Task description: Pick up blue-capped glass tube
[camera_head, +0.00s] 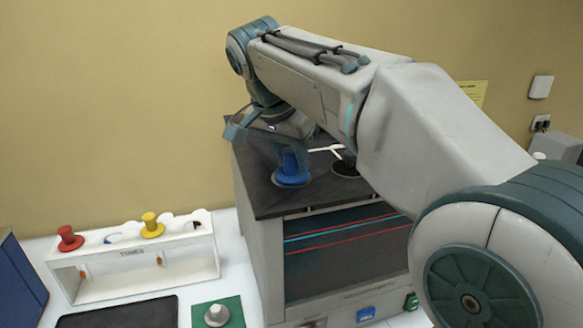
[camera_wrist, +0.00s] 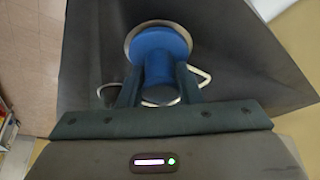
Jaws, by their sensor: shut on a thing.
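The blue-capped glass tube (camera_head: 291,172) is in the top of the grey analysis machine (camera_head: 262,196), with its blue cap showing above the dark top plate. Its glass body is hidden. My gripper (camera_head: 288,155) is above the machine, with its fingers around the blue cap. In the wrist view, the two fingers of my gripper (camera_wrist: 158,85) press on both sides of the blue cap (camera_wrist: 158,52). A metal ring surrounds the cap's wide flange.
A white rack (camera_head: 150,272) at left holds a red-capped tube (camera_head: 70,239) and a yellow-capped tube (camera_head: 151,226). A dark opening (camera_head: 345,168) lies right of the blue cap. A green pad with a knob (camera_head: 217,314) and a black pad (camera_head: 118,314) lie in front.

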